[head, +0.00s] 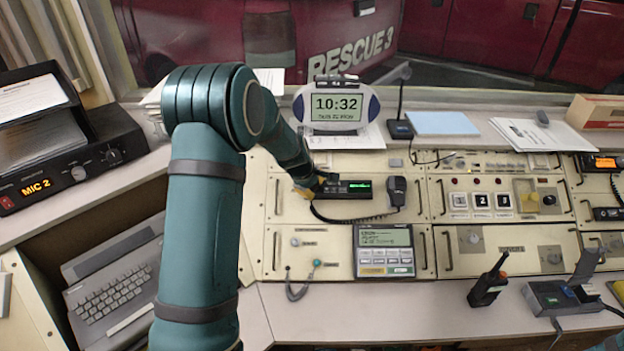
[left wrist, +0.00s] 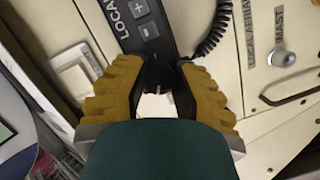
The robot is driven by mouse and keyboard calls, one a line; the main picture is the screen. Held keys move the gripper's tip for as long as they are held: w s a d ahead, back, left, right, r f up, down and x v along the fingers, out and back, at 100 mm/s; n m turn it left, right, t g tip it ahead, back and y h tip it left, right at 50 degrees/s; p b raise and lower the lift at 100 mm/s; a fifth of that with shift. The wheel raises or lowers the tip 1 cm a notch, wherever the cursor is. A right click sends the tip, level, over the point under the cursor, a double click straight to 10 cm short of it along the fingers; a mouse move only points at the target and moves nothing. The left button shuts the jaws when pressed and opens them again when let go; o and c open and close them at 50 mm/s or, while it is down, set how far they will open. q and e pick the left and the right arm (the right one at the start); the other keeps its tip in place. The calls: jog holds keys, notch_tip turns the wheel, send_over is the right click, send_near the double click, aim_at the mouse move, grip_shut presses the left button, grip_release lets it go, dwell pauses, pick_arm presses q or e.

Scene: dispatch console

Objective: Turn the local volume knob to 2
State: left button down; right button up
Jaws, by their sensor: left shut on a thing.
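The local radio unit (head: 345,190) is a black box with a lit green display, set in the cream console below the clock. In the left wrist view its panel (left wrist: 143,18) shows the word LOCAL and plus and minus buttons. My left gripper (head: 316,184) reaches the unit's left end. In the left wrist view its yellow ribbed fingers (left wrist: 160,88) are closed on a dark round knob (left wrist: 160,72) at the end of this panel. A short pale mark shows on the knob; no scale numbers are readable. The gripper hides the knob in the head view. My right gripper is not seen.
A handset (head: 397,190) with a coiled cord hangs just right of the radio. The clock (head: 337,106) stands behind it, and a keypad unit (head: 384,251) sits below. A knob marked MAST (left wrist: 282,58) is nearby. A handheld radio (head: 488,288) stands on the desk.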

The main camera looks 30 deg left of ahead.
pick_arm(q)
jog(key=m+g+p, duration=0.1)
jog(key=m+p, duration=0.1)
jog(key=m, duration=0.2)
jog(key=shift+p, duration=0.4)
jog(key=m+p, duration=0.1)
jog(key=m, duration=0.1)
jog(key=shift+m+g+y, duration=0.4)
jog(key=shift+s+f+m+g+y+p, duration=0.1)
jog(key=shift+m+g+y+p, duration=0.25)
jog(key=shift+m, duration=0.95)
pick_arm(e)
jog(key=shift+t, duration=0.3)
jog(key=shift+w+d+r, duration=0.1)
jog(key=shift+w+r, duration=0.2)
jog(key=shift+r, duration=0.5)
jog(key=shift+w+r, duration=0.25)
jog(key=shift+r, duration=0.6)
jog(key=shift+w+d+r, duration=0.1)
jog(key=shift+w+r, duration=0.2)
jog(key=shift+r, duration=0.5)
pick_arm(q)
jog(key=c, duration=0.7)
grip_release()
